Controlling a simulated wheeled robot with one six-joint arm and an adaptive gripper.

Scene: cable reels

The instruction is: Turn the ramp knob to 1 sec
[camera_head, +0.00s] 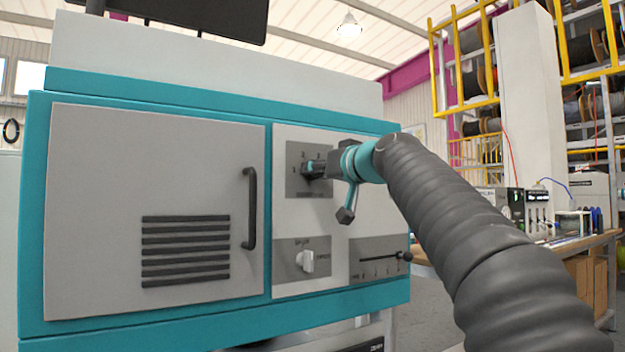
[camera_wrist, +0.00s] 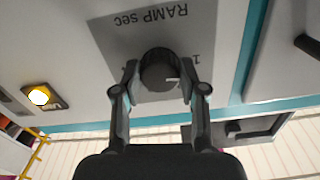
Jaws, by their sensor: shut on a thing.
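The ramp knob (camera_wrist: 158,72) is a dark round knob on a grey plate marked "RAMP sec" (camera_head: 322,188). In the wrist view the plate appears upside down, with a "1" to the right of the knob. A short pale mark on the knob points right, a little below that "1". In the head view a "1" is left of the knob and a "2" above it. My gripper (camera_wrist: 158,88) has a finger on each side of the knob and is shut on it. In the head view the gripper (camera_head: 316,169) hides most of the knob and the plate's right side.
Below are a white selector knob (camera_head: 306,261) and a slider panel (camera_head: 376,271). A grey door (camera_head: 110,165) with a dark handle (camera_head: 250,208) is to the left. A lit yellow lamp (camera_wrist: 38,95) shows in the wrist view. A workbench (camera_head: 580,243) stands at right.

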